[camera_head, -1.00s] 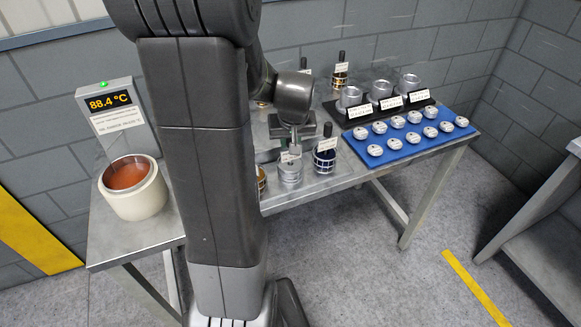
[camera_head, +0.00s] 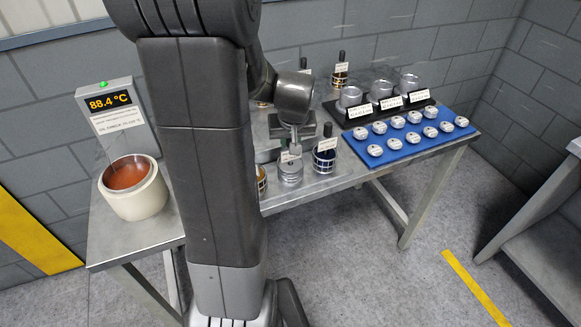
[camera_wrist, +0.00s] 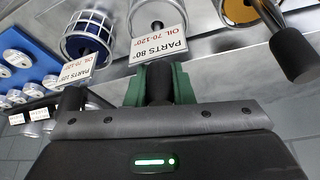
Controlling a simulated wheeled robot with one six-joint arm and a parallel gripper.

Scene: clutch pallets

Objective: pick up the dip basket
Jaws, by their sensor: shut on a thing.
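The silver dip basket (camera_head: 290,173) with a white tag stands upright on the metal table, right of my arm. In the wrist view the silver basket (camera_wrist: 158,14) is at the top, cut by the frame edge, and its tag reads PARTS 80°, OIL 70-120°. My gripper (camera_wrist: 160,84) has its green fingers shut on the basket's black handle, which is mostly hidden between them. In the head view my gripper (camera_head: 297,140) is directly above the silver basket. I cannot see a gap under the basket.
A dark blue basket (camera_head: 324,157) stands close on the right, and a gold basket (camera_head: 262,181) close on the left, partly behind my arm. Another gold basket (camera_head: 340,76) stands behind. A blue mat (camera_head: 400,151) with metal discs lies right. An oil pot (camera_head: 135,198) stands left.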

